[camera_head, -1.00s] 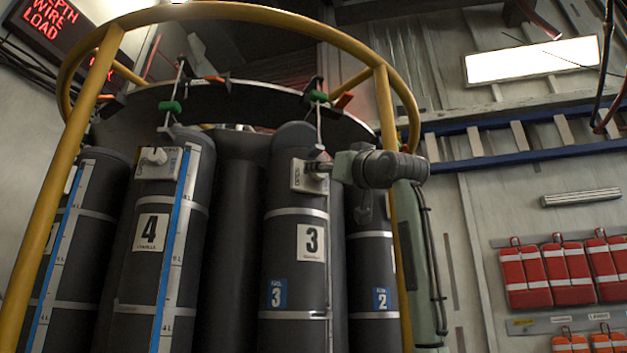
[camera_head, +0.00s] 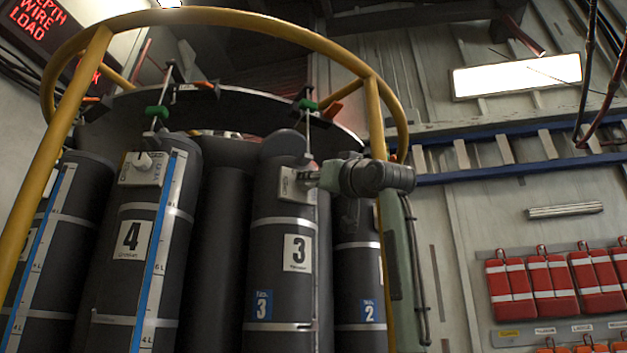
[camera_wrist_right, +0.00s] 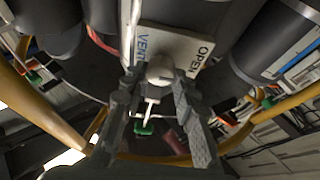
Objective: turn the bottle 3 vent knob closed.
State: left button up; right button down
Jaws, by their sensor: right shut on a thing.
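Bottle 3 (camera_head: 280,208) is a dark grey cylinder with a white "3" label, standing in the rosette between bottles 4 and 2. Its pale vent plate (camera_head: 292,184) is near the top. In the right wrist view the plate (camera_wrist_right: 185,45) reads "VENT" and "OPEN", and the rounded white vent knob (camera_wrist_right: 160,68) stands out from it. My right gripper (camera_head: 312,177) reaches in from the right at the plate. Its two fingers (camera_wrist_right: 155,78) are shut on the knob, one on each side. In the head view the gripper hides the knob. My left gripper is not in view.
A yellow ring rail (camera_head: 230,18) with uprights surrounds the bottles, one upright (camera_head: 376,130) close to my right arm. Bottle 4 (camera_head: 125,275), with its own white knob (camera_head: 142,160), stands left. A green clip on a cord (camera_head: 306,104) hangs above bottle 3.

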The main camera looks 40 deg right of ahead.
jog(key=shift+m, duration=0.3)
jog(key=m+g+h, duration=0.2)
jog(key=m, duration=0.5)
jog(key=m+g+h, duration=0.2)
jog(key=m, duration=0.5)
jog(key=m+g+h, duration=0.2)
jog(key=m, duration=0.5)
jog(key=shift+a+r+m, duration=0.3)
jog(key=shift+r+m, duration=0.1)
